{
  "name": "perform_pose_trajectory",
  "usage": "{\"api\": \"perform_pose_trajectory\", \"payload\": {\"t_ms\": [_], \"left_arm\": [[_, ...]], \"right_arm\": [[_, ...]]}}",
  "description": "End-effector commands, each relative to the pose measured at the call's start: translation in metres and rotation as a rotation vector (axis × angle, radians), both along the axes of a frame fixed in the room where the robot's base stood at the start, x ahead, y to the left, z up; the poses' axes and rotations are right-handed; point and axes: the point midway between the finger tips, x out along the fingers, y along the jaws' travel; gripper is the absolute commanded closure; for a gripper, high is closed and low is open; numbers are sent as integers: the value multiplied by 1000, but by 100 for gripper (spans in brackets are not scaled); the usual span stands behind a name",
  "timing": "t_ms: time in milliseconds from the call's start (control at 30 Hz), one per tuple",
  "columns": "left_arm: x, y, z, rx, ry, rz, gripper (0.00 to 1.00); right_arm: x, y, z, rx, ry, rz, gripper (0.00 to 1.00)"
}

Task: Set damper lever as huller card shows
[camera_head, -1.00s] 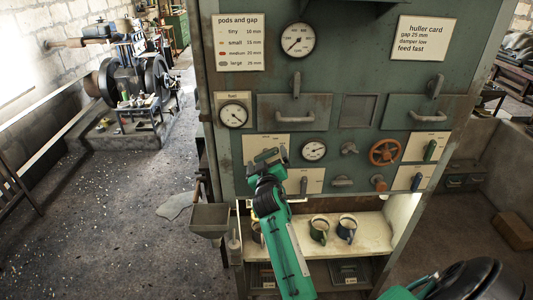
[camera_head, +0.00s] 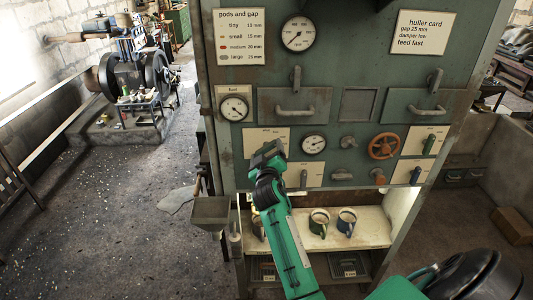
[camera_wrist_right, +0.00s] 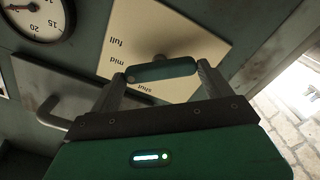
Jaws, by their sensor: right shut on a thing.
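The huller card (camera_head: 423,32) at the upper right of the panel reads gap 25 mm, damper low, feed fast. My right gripper (camera_head: 268,155) is in front of a cream plate (camera_head: 252,139) at the panel's left and hides its lever in the head view. In the right wrist view the plate (camera_wrist_right: 190,35) appears upside down, marked full, mid and shut. There my right gripper (camera_wrist_right: 160,73) is shut on a dark green lever handle (camera_wrist_right: 160,71) in front of the plate. The lever's exact setting is unclear. My left gripper is not in view.
Close by are a gauge (camera_head: 313,145), a door handle (camera_head: 295,112), a lower lever (camera_head: 303,179) and an orange handwheel (camera_head: 384,146). Green (camera_head: 429,144) and blue (camera_head: 415,175) levers sit at right. Mugs (camera_head: 319,223) stand on the shelf below.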

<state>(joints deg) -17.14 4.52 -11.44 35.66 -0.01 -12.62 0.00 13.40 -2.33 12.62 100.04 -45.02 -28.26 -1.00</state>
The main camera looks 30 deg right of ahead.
Motion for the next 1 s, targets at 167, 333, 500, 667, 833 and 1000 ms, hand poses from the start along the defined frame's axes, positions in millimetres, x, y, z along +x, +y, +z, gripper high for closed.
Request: {"api": "perform_pose_trajectory", "payload": {"t_ms": [167, 333, 500, 667, 833, 1000], "left_arm": [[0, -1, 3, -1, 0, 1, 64], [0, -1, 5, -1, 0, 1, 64], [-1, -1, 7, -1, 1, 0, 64], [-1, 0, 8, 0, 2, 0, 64], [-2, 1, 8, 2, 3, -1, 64], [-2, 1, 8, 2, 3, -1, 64]], "right_arm": [[0, -2, 1, -104, 65, -4, 41], [0, -3, 1, -204, 125, -5, 41], [0, -2, 1, -278, 170, -4, 41], [0, -3, 1, -323, 198, -5, 41], [0, -3, 1, -343, 210, -7, 41], [0, -3, 1, -346, 211, -7, 41]]}}
